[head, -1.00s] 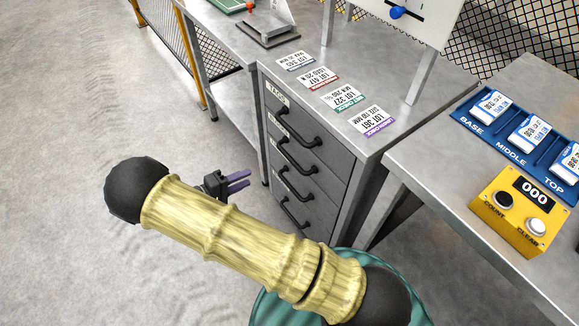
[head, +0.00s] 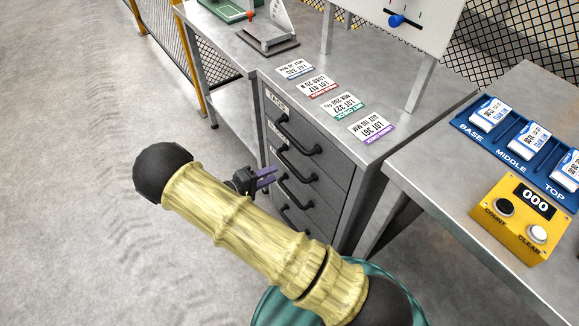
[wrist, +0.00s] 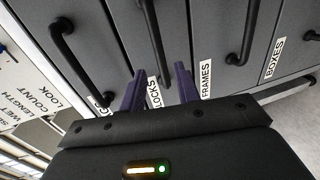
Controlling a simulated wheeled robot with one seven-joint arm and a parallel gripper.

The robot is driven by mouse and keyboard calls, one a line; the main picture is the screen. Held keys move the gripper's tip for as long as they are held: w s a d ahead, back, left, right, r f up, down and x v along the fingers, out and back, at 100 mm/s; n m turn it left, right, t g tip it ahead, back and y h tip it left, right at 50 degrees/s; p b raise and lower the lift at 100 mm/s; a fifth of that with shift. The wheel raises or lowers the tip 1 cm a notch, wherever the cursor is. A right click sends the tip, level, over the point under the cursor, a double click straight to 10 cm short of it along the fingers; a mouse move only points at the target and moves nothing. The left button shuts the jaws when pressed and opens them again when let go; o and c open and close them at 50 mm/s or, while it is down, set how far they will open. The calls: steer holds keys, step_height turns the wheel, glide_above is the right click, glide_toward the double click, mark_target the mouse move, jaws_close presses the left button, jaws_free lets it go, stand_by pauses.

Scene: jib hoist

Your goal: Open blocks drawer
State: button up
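The blocks drawer is the second from the top in the grey cabinet, and it is closed. Its dark bar handle (head: 298,163) shows in the head view and also in the wrist view (wrist: 151,38). Its label (wrist: 154,92) is partly hidden by a finger and reads "LOCKS". My gripper (head: 266,178) is open and empty, in front of the cabinet. In the wrist view its two purple fingers (wrist: 160,80) stand apart, with the lower end of the blocks handle appearing between them. I cannot tell whether the fingertips reach around the bar.
The tags handle (wrist: 75,65) lies left of the fingers in the wrist view; the frames handle (wrist: 243,35) and boxes label (wrist: 274,58) lie right. Lot cards (head: 345,105) lie on the cabinet top. A bench with a yellow counter box (head: 520,220) stands at right. The floor at left is clear.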

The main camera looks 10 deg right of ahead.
mark_target(289, 165)
steer(key=x, duration=0.8)
steer(key=shift+d+f, duration=0.1)
jaws_close()
